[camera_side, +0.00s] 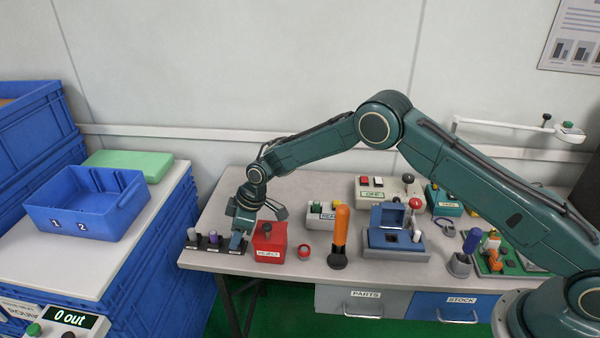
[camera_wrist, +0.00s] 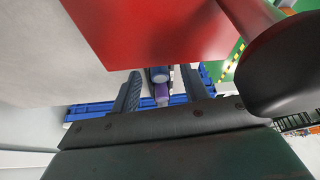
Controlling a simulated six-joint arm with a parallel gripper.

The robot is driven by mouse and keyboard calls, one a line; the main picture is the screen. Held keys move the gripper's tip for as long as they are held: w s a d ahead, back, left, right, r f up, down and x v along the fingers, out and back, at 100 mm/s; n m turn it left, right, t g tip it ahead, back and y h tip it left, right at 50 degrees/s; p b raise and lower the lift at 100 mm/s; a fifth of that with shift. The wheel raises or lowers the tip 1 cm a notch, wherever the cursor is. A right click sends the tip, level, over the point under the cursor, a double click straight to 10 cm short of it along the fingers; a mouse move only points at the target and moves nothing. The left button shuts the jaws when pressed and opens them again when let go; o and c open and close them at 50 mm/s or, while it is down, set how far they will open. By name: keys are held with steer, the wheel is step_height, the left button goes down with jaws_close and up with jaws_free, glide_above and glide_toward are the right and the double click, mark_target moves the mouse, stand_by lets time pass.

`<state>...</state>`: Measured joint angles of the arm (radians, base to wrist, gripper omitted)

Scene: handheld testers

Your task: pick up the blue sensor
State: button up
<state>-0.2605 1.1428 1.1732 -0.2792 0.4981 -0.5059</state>
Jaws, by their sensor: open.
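The blue sensor (camera_wrist: 158,75) shows in the wrist view as a blue-grey rounded top between my two fingers, with a purple sensor (camera_wrist: 161,94) close behind it. In the side view a dark rack (camera_side: 221,249) at the table's left front corner holds a purple sensor (camera_side: 213,239) and a pale grey one (camera_side: 192,235). My gripper (camera_side: 237,240) points down over the rack's right end and largely hides the blue sensor there. The fingers (camera_wrist: 160,76) are open, one on each side of the blue sensor; contact cannot be told.
A red REJECT box (camera_side: 268,242) stands close to the right of my gripper and fills the top of the wrist view. A red ring (camera_side: 304,252) and an orange-handled tool (camera_side: 340,237) are farther right. A blue bin (camera_side: 85,214) stands on the left bench.

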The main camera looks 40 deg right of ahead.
stand_by(0.4)
jaws_close()
steer(key=shift+r, duration=0.15)
step_height(320, 180, up, 20)
stand_by(0.8)
stand_by(0.5)
